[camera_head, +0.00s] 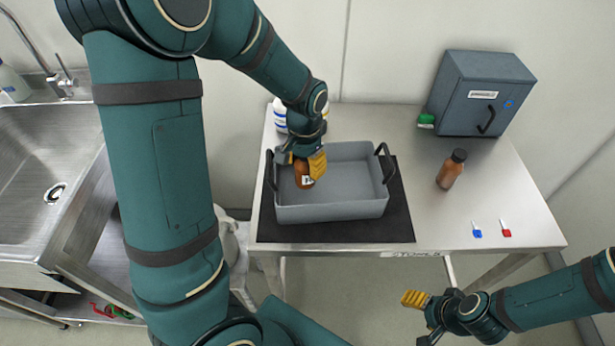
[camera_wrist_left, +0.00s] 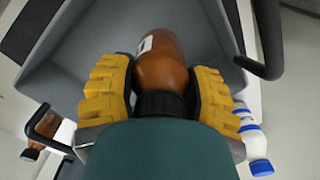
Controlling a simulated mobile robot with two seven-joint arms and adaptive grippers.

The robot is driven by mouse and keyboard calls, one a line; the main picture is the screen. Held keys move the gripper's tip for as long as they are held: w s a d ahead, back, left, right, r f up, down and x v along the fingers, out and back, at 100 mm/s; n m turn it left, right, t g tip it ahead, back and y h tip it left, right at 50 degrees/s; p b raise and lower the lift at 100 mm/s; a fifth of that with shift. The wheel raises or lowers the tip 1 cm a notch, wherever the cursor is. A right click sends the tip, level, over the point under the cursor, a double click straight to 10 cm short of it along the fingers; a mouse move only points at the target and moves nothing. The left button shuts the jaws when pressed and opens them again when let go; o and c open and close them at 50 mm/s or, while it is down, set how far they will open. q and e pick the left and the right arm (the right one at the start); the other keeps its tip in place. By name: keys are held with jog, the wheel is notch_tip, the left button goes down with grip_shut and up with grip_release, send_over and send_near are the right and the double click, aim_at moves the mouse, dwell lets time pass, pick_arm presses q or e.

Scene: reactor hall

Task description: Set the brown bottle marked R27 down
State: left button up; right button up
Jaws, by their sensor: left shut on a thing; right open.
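My left gripper (camera_head: 308,163) is shut on a brown bottle (camera_head: 304,181) with a white label, over the left part of a grey tray (camera_head: 345,212). The label's marking is too small to read. In the left wrist view the yellow fingers of the left gripper (camera_wrist_left: 160,88) sit on both sides of the bottle (camera_wrist_left: 165,62) near its dark cap, with the tray (camera_wrist_left: 88,42) behind it. I cannot tell whether the bottle touches the tray floor. My right gripper (camera_head: 416,299) is empty and open, in front of the table.
The tray with black handles stands on a dark mat (camera_head: 335,232). A second brown bottle (camera_head: 450,170) stands on the right of the table (camera_head: 412,135). White bottles (camera_head: 280,118) stand behind the tray. A grey cabinet (camera_head: 480,95) is at back right; blue (camera_head: 477,231) and red (camera_head: 505,230) tags lie in front.

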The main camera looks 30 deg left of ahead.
aim_at(305, 173)
pick_arm(q)
jog(key=shift+w+f+b, duration=0.1)
jog(key=shift+f+b, duration=0.45)
jog(key=shift+f, duration=1.4)
jog(key=shift+f, duration=0.2)
jog(key=o, duration=1.2)
jog(key=shift+o, duration=0.2)
jog(key=shift+r, duration=0.1)
jog(key=shift+r, duration=0.25)
notch_tip(305, 173, up, 12)
jog(key=p, duration=0.3)
jog(key=shift+f, duration=0.1)
